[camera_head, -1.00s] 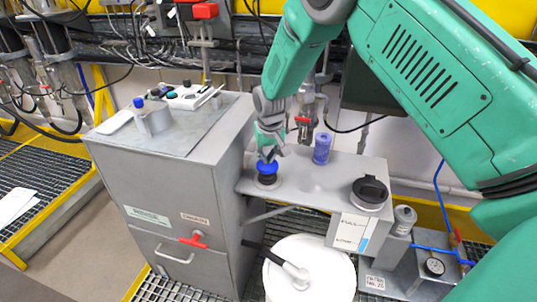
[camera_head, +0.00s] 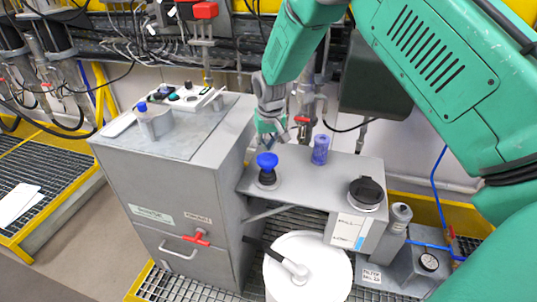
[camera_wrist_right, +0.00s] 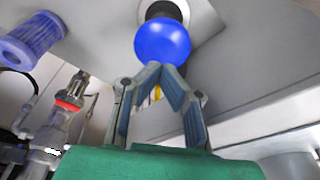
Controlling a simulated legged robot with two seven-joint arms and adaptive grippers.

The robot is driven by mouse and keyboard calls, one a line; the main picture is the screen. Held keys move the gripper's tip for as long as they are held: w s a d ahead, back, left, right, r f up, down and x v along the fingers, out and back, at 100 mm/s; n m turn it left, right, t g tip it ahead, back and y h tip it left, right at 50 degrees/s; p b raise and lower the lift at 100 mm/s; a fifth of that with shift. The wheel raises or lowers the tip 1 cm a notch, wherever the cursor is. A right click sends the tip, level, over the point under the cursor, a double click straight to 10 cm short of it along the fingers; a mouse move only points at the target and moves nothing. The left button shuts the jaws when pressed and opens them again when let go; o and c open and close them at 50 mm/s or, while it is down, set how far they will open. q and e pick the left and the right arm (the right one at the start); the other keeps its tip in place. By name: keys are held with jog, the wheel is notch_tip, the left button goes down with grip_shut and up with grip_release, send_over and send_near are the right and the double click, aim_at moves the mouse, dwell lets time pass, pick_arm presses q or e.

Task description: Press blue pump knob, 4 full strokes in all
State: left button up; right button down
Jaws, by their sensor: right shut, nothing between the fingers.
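The blue pump knob (camera_head: 267,160) stands raised on a black stem and round base, at the left end of the grey shelf (camera_head: 300,178). My right gripper (camera_head: 270,144) is shut and empty, just above and behind the knob in the head view. The wrist view shows the blue knob (camera_wrist_right: 162,42) just beyond the closed fingertips of my right gripper (camera_wrist_right: 158,68). The tips overlap the knob's edge in the picture; I cannot tell if they touch. My left gripper is not in view.
A blue-purple translucent cylinder (camera_head: 320,149) stands on the shelf right of the knob. A black-lidded port (camera_head: 366,191) is at the shelf's right end. A grey cabinet (camera_head: 185,190) is at left. A white drum (camera_head: 307,270) stands below.

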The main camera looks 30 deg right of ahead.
aim_at(268, 158)
jog(key=shift+f, duration=0.2)
dwell(0.4)
jog(key=shift+f+b, duration=1.4)
jog(key=shift+f, duration=1.25)
jog(key=shift+r, duration=0.1)
jog(key=shift+r+p, duration=2.2)
jog(key=shift+r, duration=0.55)
jog(key=shift+r, duration=0.1)
notch_tip(268, 158, up, 4)
jog(key=p, duration=0.3)
jog(key=shift+r+p, duration=0.45)
jog(key=shift+r, duration=0.45)
